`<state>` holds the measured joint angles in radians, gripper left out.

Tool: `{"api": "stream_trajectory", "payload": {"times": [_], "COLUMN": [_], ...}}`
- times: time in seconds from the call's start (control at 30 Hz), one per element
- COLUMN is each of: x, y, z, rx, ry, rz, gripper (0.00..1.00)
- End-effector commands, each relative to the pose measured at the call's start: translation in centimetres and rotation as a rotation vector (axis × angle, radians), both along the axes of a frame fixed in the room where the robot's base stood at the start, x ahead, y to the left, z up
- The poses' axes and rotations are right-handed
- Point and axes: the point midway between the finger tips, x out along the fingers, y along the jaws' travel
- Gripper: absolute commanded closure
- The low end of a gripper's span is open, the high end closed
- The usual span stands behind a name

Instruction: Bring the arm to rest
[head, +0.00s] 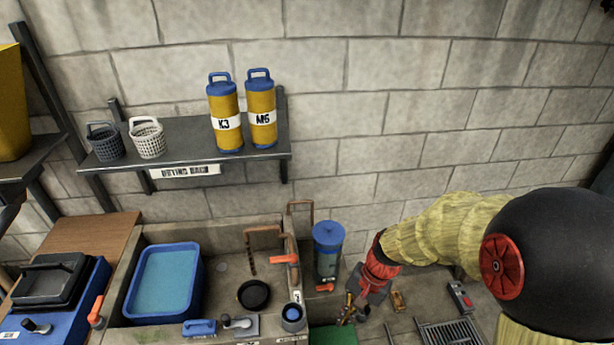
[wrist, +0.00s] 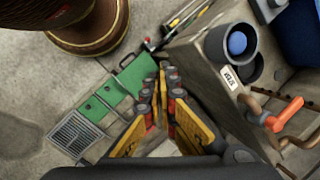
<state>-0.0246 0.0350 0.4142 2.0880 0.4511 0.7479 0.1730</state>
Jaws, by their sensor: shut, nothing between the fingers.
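My arm enters from the right in the head view, with a dark round housing, a pale yellow ribbed sleeve and a red wrist. My gripper (head: 347,314) hangs low over the floor, just right of the sink unit. It points downward and partly hides what is beneath it. In the wrist view my gripper (wrist: 163,72) has its yellow and dark fingers shut together with nothing held. A green mat (wrist: 128,80) lies on the floor beyond the fingertips.
The concrete sink (head: 225,260) holds a blue tub (head: 165,283) and a black bowl (head: 253,294). A blue-lidded canister (head: 328,250) stands beside my gripper. A floor grate (head: 450,332) lies to the right. A shelf (head: 187,150) with two yellow cylinders (head: 242,112) is on the wall.

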Motion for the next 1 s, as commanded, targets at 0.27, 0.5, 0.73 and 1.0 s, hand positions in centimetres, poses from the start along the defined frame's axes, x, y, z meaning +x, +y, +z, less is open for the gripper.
{"api": "stream_trajectory", "payload": {"times": [0.27,0.5,0.73,1.0], "x": [-5.7,-9.8,-11.7,-12.1], "y": [-4.4,-7.8,-8.9,-8.9], "z": [10.2,16.8,22.3,25.0], "rx": [-0.136,-0.283,-0.368,-0.39], "ry": [-0.191,-0.362,-0.555,-0.647], "rz": [0.338,0.462,0.448,0.427], "gripper": [1.0,1.0,1.0,1.0]}}
